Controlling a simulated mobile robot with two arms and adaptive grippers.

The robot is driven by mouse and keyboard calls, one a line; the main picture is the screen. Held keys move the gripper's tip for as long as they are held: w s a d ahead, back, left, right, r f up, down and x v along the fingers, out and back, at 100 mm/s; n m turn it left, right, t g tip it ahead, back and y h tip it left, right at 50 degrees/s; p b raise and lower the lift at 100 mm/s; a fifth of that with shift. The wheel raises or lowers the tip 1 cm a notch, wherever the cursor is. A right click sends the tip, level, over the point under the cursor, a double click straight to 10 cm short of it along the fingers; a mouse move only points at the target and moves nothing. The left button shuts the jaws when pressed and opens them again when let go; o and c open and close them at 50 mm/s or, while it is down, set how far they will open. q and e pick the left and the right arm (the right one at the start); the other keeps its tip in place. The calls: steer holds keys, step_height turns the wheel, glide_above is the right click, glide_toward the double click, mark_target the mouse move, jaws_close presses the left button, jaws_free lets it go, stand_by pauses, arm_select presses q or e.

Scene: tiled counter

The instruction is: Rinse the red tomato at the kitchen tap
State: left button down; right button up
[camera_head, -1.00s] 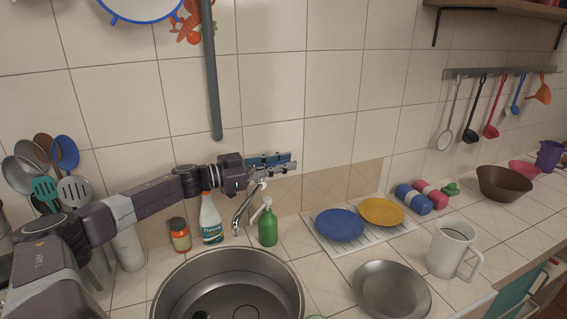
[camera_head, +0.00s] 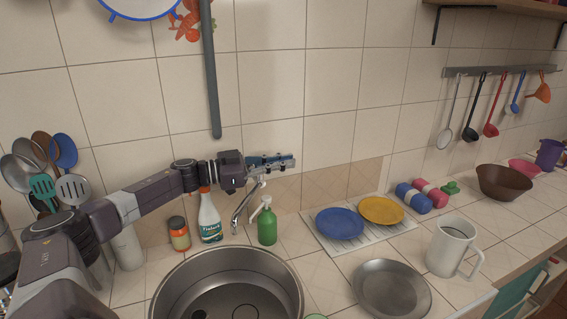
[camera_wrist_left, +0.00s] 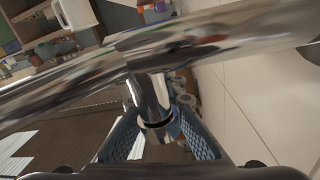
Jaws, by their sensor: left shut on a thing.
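The chrome kitchen tap (camera_head: 239,212) stands behind the steel sink (camera_head: 291,272), with its spout curving down over the back of the sink. My left gripper (camera_head: 273,161) is at the top of the tap, close to the tiled wall. In the left wrist view its blue-padded fingers (camera_wrist_left: 160,135) are shut on a shiny chrome part of the tap (camera_wrist_left: 155,95). No stream of water shows under the spout. I see no red tomato in either view. The sink's lower part is cut off by the picture edge. My right gripper is out of view.
A green soap bottle (camera_head: 267,227), a white bottle (camera_head: 209,218) and an orange-brown jar (camera_head: 179,236) stand behind the sink. A blue plate (camera_head: 339,223), a yellow plate (camera_head: 381,210), a metal dish (camera_head: 391,289) and a white mug (camera_head: 450,250) are to the right.

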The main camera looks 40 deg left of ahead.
arm_select(q)
steer(key=c, duration=2)
jaws_free()
step_height(320, 180, up, 10)
steer(key=shift+f, duration=0.1)
steer(key=shift+c, duration=0.6)
